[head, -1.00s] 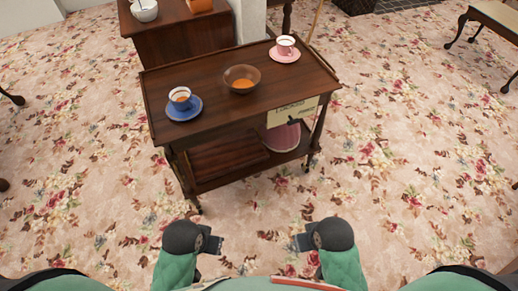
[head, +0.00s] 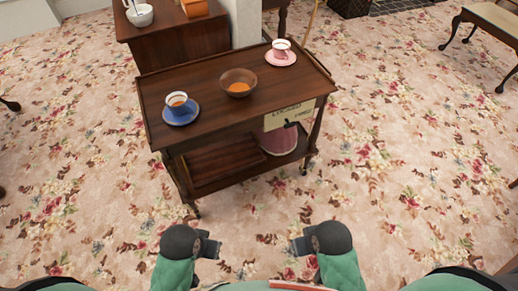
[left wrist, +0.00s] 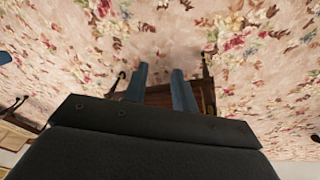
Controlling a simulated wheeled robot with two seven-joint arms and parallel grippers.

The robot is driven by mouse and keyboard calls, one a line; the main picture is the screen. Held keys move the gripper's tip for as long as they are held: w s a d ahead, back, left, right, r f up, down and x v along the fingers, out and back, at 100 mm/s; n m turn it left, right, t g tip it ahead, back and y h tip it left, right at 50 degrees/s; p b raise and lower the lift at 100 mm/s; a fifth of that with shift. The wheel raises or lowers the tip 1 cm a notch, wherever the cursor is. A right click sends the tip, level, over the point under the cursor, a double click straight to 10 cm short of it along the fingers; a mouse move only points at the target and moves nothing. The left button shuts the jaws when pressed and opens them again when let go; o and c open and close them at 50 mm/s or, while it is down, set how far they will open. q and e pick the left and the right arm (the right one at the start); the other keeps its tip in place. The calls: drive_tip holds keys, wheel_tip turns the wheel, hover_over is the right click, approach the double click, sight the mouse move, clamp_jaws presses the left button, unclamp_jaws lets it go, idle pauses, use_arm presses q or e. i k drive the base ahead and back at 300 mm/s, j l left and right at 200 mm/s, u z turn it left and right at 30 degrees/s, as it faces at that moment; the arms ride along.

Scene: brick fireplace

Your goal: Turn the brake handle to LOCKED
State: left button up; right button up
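The wooden trolley (head: 205,82) stands in front of me. A pale plate (head: 278,120) with dark lettering, partly readable as LOCKED and FREE, hangs below its front edge at the right. The small black brake handle (head: 291,124) sits at this plate's lower right; its exact angle is too small to tell. My left gripper (head: 212,249) is short of the trolley and touches nothing. In the left wrist view its two fingers (left wrist: 160,85) are apart and empty, with brown wood beyond them. My right gripper (head: 298,246) is also short of the trolley; its finger gap is unclear.
On the trolley top stand a blue cup on a saucer (head: 181,114), a brown bowl (head: 239,83) and a pink cup on a saucer (head: 281,59). A pink item (head: 279,139) lies on the lower shelf. A wooden cabinet (head: 178,42) stands behind. Flowered carpet (head: 400,170) is clear around.

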sight(289, 125)
drive_tip(key=k+z, duration=0.3)
drive_tip(key=z, duration=0.2)
drive_tip(key=k+l+z, duration=0.1)
drive_tip(key=k+z, duration=0.2)
drive_tip(key=z, duration=0.2)
drive_tip(key=k+l+z, duration=0.2)
drive_tip(key=z, duration=0.3)
drive_tip(key=k, duration=0.05)
